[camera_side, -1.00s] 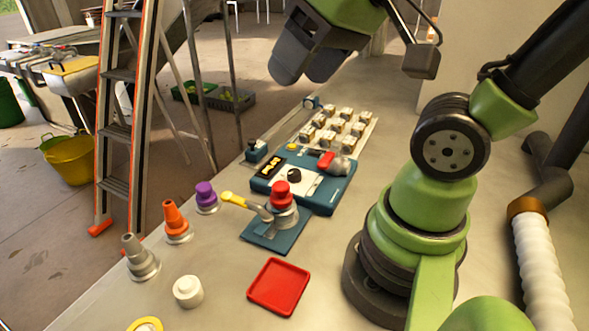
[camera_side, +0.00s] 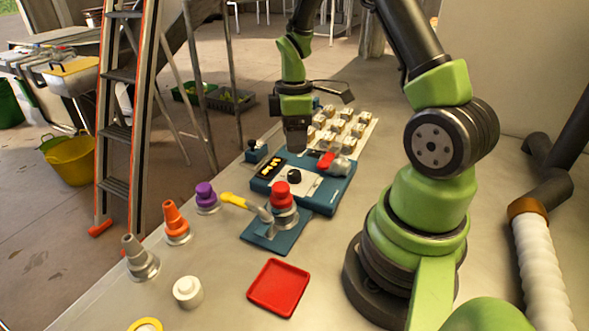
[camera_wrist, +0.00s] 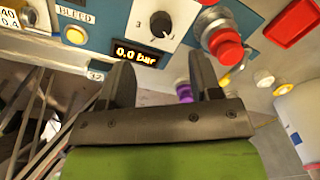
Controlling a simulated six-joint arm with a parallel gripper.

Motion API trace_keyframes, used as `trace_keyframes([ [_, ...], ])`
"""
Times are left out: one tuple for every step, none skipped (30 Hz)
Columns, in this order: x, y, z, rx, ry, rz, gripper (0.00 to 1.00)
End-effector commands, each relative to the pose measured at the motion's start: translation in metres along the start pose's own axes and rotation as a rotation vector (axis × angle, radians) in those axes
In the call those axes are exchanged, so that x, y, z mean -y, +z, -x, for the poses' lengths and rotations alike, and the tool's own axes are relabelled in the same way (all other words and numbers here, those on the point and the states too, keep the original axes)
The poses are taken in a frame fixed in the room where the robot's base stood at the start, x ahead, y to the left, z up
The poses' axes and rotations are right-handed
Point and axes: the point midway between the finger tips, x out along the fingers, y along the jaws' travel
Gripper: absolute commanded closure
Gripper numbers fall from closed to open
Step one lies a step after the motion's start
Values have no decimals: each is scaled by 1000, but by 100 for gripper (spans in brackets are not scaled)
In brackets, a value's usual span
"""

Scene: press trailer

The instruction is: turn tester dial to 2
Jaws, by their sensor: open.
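The tester is a blue box (camera_side: 336,190) with a white panel and a black dial (camera_side: 294,176). In the wrist view the dial (camera_wrist: 161,22) is at the top centre, with a 3 readable at its lower left; its pointer setting is too small to tell. The tester's display (camera_wrist: 136,53) reads 0.0 bar. My gripper (camera_side: 296,148) points down above the tester, at the display side of the dial. In the wrist view my gripper (camera_wrist: 160,62) is open and empty, its two fingers apart below the dial and not touching it.
A red-capped fitting (camera_side: 281,195) with a yellow-handled lever (camera_side: 233,199) stands in front of the tester. Orange (camera_side: 175,220) and purple (camera_side: 206,195) nozzles stand left. A red tray (camera_side: 278,287) lies in front.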

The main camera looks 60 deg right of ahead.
Motion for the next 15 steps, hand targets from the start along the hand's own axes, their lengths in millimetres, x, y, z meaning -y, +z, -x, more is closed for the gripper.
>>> trace_keyframes([
  [2,1,-10,4,-6,1,42],
  [2,1,-15,4,-7,1,42],
  [2,0,-23,4,-8,0,42],
  [2,0,-29,4,-7,0,42],
  [2,1,-35,4,-6,0,42],
  [2,0,-43,4,-6,-1,42],
  [2,0,-48,4,-5,0,42],
  [2,0,-53,4,-6,0,42],
  [2,0,-60,4,-5,0,42],
  [2,0,-64,3,-4,-1,42],
  [2,0,-68,3,-4,-2,42],
  [1,0,-72,3,-2,-1,42],
  [1,0,-75,3,-3,-1,42],
  [1,0,-78,3,-2,-2,42],
  [1,0,-80,2,-1,-2,42],
])
